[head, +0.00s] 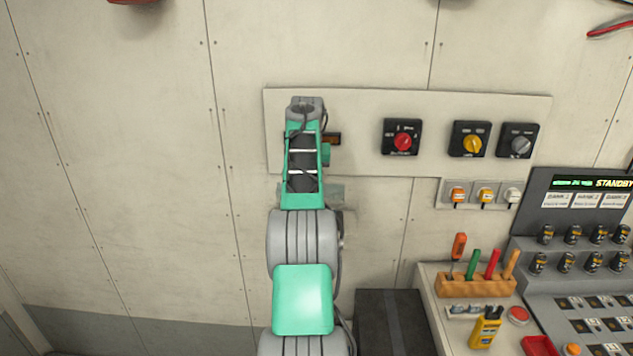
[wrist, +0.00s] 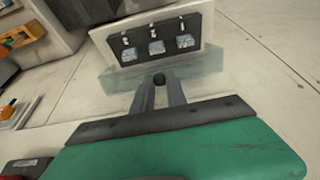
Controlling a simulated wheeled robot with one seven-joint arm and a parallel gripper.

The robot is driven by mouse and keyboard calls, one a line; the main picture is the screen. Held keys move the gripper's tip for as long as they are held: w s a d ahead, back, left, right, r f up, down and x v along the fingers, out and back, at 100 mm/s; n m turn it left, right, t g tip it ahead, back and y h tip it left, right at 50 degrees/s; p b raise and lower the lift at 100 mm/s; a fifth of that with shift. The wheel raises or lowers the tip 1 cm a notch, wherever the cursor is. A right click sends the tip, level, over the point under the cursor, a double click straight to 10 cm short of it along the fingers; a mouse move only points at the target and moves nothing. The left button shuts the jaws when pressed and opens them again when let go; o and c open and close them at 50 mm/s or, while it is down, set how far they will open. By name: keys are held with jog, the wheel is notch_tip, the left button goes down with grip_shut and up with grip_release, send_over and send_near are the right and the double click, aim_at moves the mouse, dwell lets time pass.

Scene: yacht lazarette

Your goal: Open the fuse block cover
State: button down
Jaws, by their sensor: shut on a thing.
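The fuse block (wrist: 156,42) shows in the wrist view as a pale housing with a black face and three fuses in a row, uncovered. Its clear cover (wrist: 195,66) sticks out from the block's near edge, swung away from the fuses. My gripper (wrist: 160,84) is shut on the small dark knob (wrist: 159,79) at the cover's outer edge. In the head view my arm hides the block and my fingers. A strip of the clear cover (head: 337,190) shows beside the arm, below the wall panel.
The cream wall panel (head: 365,160) carries a red rotary switch (head: 403,141), a yellow one (head: 472,143) and a grey one (head: 520,145) to the right. A tool holder (head: 476,285) and a console (head: 590,240) stand at lower right. The wall at left is clear.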

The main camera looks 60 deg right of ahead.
dwell(0.3)
jog(key=c, duration=1.3)
grip_release()
jog(key=shift+d, duration=0.1)
jog(key=shift+c, duration=0.2)
jog(key=s+a+r+b, duration=0.2)
jog(key=s+a+b, duration=0.1)
jog(key=a, duration=0.3)
jog(key=s+a+r+b, duration=0.2)
jog(key=s+a+b, duration=0.2)
jog(key=a+b, duration=0.1)
jog(key=shift+a+r, duration=0.35)
jog(key=shift+a, duration=0.05)
jog(key=shift+s, duration=0.1)
